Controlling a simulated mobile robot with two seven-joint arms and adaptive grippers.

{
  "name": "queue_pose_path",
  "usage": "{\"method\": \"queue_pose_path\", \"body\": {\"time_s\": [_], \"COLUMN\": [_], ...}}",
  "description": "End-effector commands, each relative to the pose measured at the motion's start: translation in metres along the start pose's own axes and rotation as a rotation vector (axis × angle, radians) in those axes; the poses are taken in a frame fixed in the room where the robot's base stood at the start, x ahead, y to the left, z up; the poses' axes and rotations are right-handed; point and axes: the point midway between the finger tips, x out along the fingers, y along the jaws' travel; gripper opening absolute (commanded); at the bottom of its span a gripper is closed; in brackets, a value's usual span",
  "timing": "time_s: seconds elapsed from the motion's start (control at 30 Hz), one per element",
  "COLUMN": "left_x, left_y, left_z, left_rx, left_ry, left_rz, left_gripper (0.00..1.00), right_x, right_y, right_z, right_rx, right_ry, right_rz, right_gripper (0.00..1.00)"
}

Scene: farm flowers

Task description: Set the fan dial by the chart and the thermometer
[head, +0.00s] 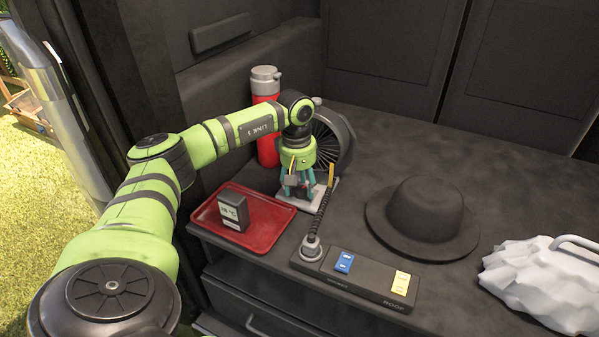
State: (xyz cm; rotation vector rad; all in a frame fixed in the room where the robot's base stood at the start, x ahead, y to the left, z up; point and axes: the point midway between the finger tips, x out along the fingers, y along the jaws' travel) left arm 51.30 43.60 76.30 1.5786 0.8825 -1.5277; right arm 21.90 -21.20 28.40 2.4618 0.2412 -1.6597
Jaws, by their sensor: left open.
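A small dark box with a lit display (233,207), seemingly the thermometer, stands on the red tray (262,243); its reading is too small to be sure of. The black round fan (341,140) stands behind my left gripper, partly hidden by my arm. Its pale base (322,196) shows below the gripper. My left gripper (299,192) points down, open, with its teal fingers just over or at the base. The dial is hidden or not distinguishable there, and I cannot tell whether the fingers touch it. No chart can be made out. My right gripper is not in view.
A black panel (365,283) with a blue switch (344,262), a yellow switch (401,283) and a coiled cord (324,212) lies at the front. A red flask (267,152) stands behind my arm. A black hat (424,215) and a crumpled white bag (540,280) are at right.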

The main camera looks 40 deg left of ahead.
Motion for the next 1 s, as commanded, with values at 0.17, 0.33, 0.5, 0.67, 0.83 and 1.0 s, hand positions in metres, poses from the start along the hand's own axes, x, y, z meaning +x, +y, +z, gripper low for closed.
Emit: {"method": "queue_pose_path", "body": {"time_s": [0.17, 0.33, 0.5, 0.67, 0.83, 1.0], "left_x": [-0.031, -0.069, -0.099, -0.113, -0.116, -0.116], "left_y": [0.001, 0.0, 0.0, -0.001, -0.001, -0.001], "left_z": [-0.001, -0.002, -0.002, -0.002, -0.002, -0.002], "left_rx": [0.0, -0.002, -0.003, -0.003, -0.003, -0.003], "left_ry": [0.004, 0.003, 0.003, 0.003, 0.002, 0.002], "left_rz": [0.006, 0.006, 0.006, 0.003, 0.001, 0.002], "left_gripper": [0.56, 0.56, 0.56, 0.56, 0.56, 0.56], "right_x": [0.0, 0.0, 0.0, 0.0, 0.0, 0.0], "right_y": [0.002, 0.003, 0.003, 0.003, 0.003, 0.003], "right_z": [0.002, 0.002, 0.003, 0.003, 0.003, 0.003], "right_rx": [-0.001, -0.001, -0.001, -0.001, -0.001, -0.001], "right_ry": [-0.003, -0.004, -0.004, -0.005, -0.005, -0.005], "right_rz": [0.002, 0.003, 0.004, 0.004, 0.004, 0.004], "right_gripper": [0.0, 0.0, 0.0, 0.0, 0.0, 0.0]}}
